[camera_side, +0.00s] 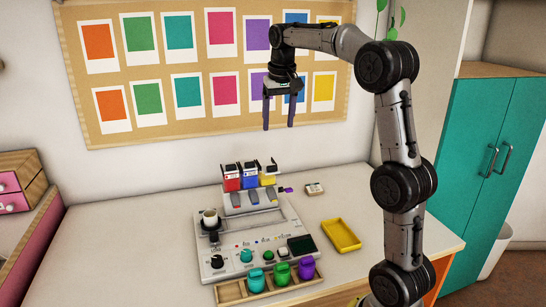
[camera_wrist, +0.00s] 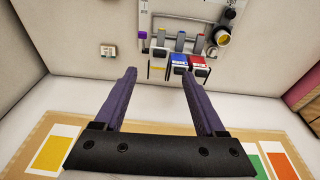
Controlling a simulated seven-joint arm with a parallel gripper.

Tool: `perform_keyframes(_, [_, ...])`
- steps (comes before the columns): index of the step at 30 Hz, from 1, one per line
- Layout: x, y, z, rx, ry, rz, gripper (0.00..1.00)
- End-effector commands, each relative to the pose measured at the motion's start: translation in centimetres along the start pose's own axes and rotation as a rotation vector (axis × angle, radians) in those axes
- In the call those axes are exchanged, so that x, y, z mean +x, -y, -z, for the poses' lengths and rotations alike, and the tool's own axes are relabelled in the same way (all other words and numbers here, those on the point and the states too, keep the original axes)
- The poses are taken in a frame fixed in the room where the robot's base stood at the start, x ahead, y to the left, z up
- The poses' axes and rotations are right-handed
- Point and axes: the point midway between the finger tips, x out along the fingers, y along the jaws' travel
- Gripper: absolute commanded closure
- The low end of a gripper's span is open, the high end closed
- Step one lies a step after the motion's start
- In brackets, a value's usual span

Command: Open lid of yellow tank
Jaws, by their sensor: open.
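The yellow tank (camera_side: 267,180) is the rightmost of three small tanks at the back of the white machine (camera_side: 215,262). It has a white and dark lid (camera_side: 271,167) on top, which looks raised compared with its neighbours; how far it is open is too small to tell. In the wrist view the yellow tank (camera_wrist: 158,74) shows between the fingertips, far beyond them. My gripper (camera_side: 278,126) is open and empty, with purple fingers pointing down, high above the tanks and in front of the wall board. It touches nothing.
A blue tank (camera_side: 250,179) and a red tank (camera_side: 232,183) stand close beside the yellow one. A yellow tray (camera_side: 341,235) and a small white box (camera_side: 315,189) lie to the right. A wooden rack (camera_side: 232,292) holds coloured cups in front. The table's back right is mostly clear.

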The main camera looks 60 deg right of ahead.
Motion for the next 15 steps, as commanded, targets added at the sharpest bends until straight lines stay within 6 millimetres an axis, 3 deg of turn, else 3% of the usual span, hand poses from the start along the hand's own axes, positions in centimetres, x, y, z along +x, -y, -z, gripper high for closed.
perform_keyframes(5, [-0.1,0.2,2.7,-0.001,0.129,0.010,0.28])
perform_keyframes(12, [2.2,0.1,5.5,0.012,0.193,0.020,0.28])
perform_keyframes(15, [3.3,-0.1,5.7,0.016,0.209,0.017,0.28])
